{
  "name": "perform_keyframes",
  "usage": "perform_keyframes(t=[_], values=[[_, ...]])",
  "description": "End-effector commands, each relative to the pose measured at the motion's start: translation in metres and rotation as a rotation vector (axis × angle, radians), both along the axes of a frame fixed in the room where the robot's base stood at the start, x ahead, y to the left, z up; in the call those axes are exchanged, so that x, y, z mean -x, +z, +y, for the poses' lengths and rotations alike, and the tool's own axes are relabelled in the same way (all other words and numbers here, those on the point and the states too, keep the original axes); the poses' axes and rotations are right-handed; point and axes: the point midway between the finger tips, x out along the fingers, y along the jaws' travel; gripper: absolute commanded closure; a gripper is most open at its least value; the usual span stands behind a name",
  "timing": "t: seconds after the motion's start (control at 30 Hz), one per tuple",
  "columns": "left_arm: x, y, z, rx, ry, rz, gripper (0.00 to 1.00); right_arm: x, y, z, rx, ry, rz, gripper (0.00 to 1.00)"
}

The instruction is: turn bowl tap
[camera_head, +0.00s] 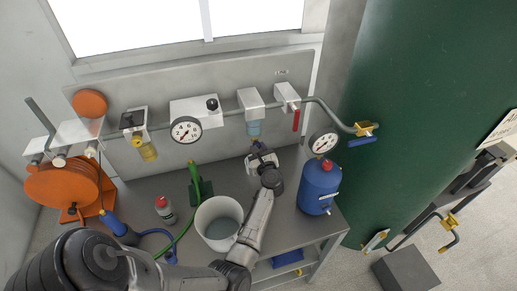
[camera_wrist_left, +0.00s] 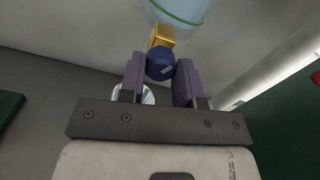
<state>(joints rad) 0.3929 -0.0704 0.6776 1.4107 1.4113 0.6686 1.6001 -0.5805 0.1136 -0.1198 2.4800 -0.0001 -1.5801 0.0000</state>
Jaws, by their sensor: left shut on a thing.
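The light-blue clear bowl (camera_head: 254,129) hangs under a white filter body (camera_head: 250,98) on the wall pipe. In the left wrist view the bottom of the bowl (camera_wrist_left: 182,10) shows at the top, with a brass stem (camera_wrist_left: 161,36) below it and a round blue tap knob (camera_wrist_left: 160,65) with a pale mark. My left gripper (camera_head: 260,153) is just under the bowl. In the wrist view its fingers (camera_wrist_left: 160,78) are shut on the blue knob, one on each side. In the head view the gripper hides the knob. My right gripper is not in view.
A white bucket (camera_head: 219,222) stands on the bench beside my left arm. A blue tank (camera_head: 320,187) with a gauge (camera_head: 323,143) stands to the right. An orange hose reel (camera_head: 65,187) is at far left.

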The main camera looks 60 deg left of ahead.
Motion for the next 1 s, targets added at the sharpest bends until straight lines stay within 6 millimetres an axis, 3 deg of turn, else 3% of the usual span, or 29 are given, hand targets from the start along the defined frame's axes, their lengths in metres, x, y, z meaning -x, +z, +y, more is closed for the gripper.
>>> perform_keyframes(t=[0.37, 0.4, 0.63, 1.0], values=[[0.0000, -0.0001, 0.0001, -0.008, 0.000, 0.030, 0.93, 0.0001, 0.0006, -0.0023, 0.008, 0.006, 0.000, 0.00], [0.0000, 0.0000, 0.0001, -0.008, 0.000, 0.030, 0.65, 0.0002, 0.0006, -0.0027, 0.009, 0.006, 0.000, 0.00], [0.0000, 0.0000, 0.0002, -0.008, 0.000, 0.029, 0.43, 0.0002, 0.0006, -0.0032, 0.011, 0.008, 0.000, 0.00], [-0.0008, -0.0008, -0.0050, -0.007, -0.003, 0.028, 0.43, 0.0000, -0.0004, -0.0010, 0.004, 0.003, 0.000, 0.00]])
